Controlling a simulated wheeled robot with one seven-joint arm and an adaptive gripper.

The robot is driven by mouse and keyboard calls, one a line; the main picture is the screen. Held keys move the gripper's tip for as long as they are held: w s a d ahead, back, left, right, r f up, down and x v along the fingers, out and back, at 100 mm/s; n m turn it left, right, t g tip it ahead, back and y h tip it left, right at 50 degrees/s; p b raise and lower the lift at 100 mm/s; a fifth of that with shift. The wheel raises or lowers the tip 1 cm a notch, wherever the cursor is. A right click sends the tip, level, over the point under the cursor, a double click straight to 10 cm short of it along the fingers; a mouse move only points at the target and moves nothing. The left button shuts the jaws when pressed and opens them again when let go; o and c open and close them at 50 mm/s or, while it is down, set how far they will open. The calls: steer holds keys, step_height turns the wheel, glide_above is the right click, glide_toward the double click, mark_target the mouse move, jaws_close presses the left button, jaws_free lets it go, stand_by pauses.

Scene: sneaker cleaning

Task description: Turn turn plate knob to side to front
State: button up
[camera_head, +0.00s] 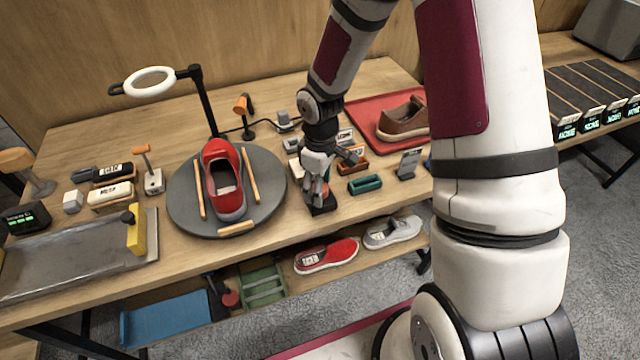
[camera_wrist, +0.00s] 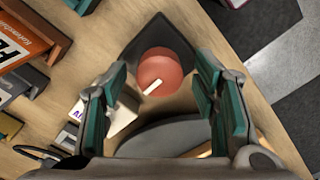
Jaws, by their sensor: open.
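The turn plate (camera_head: 185,213) is a round grey disc on the table, with a red sneaker (camera_head: 222,178) and several wooden bars on it. The knob (camera_wrist: 162,70) is a round orange-red piece with a pale pointer line on a dark base (camera_wrist: 130,62); the base also shows in the head view (camera_head: 322,207), right of the plate. My gripper (camera_head: 318,190) is directly above the knob and mostly hides it in the head view. In the wrist view the open fingers (camera_wrist: 163,105) stand on either side, apart from the knob. The pointer line slants toward the lower left there.
A red tray (camera_head: 362,112) with a brown shoe lies behind right. Small orange and green holders (camera_head: 365,184) stand close right of my gripper. A ring lamp (camera_head: 150,81) stands behind the plate. The table's front edge is near the knob; more shoes lie on the shelf below.

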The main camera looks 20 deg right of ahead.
steer(key=c, duration=1.2)
steer(key=shift+m, duration=0.3)
steer(key=m, duration=0.3)
steer(key=shift+m, duration=0.3)
steer(key=m, duration=0.4)
steer(key=shift+m, duration=0.3)
steer(key=m, duration=0.8)
steer(key=shift+m, duration=0.6)
